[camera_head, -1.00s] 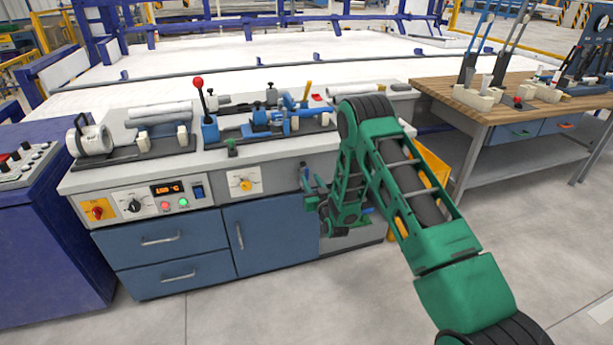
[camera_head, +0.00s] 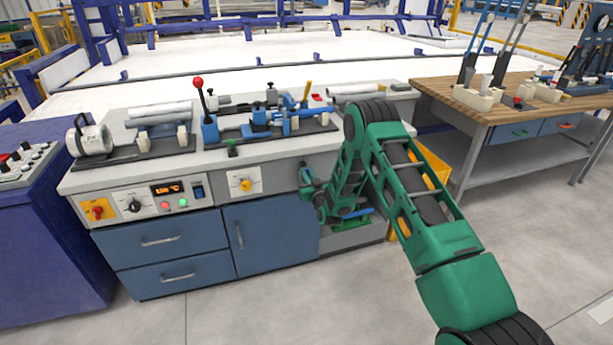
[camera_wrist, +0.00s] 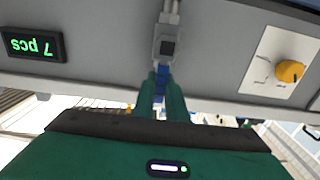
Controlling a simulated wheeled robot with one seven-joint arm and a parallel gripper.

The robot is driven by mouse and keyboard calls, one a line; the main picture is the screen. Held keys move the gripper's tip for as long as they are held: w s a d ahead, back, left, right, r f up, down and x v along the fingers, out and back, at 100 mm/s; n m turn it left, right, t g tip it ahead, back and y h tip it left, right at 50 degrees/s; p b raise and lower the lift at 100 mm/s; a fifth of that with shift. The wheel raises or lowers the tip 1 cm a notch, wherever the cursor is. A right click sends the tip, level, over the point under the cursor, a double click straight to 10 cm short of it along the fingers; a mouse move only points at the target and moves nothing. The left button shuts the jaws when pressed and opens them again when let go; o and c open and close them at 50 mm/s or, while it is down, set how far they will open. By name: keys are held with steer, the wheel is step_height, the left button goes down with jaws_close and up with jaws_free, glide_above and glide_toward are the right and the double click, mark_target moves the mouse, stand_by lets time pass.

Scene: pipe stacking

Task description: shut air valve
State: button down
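A small grey fitting with a blue handle, which looks like the air valve, sits on the bench's front face. In the wrist view, the fitting (camera_wrist: 168,42) is at top centre and the blue handle (camera_wrist: 162,76) hangs below it. My gripper (camera_wrist: 163,92) has one green finger on each side of the blue handle, very close to it. I cannot tell if the fingers press on it. In the head view, my gripper (camera_head: 308,183) is at the bench front, right of the yellow knob, and the valve is mostly hidden behind it.
The yellow knob (camera_head: 245,185) sits on a white plate, also seen in the wrist view (camera_wrist: 290,71). A green "7 pcs" display (camera_wrist: 34,45) appears upside down. Blue cabinet doors (camera_head: 270,236) lie below. A wooden-topped table (camera_head: 470,105) stands to the right. Floor in front is clear.

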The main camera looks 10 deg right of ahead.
steer(key=shift+d, duration=0.15)
steer(key=d+f+m, duration=0.5)
steer(key=m, duration=1.3)
steer(key=shift+w+d+f, duration=0.15)
steer(key=shift+d+f, duration=0.15)
steer(key=shift+d, duration=0.1)
stand_by(0.4)
steer(key=c, duration=1.8)
jaws_free()
steer(key=shift+w+f, duration=0.1)
steer(key=shift+f, duration=0.05)
steer(key=shift+a, duration=0.15)
steer(key=shift+a, duration=0.1)
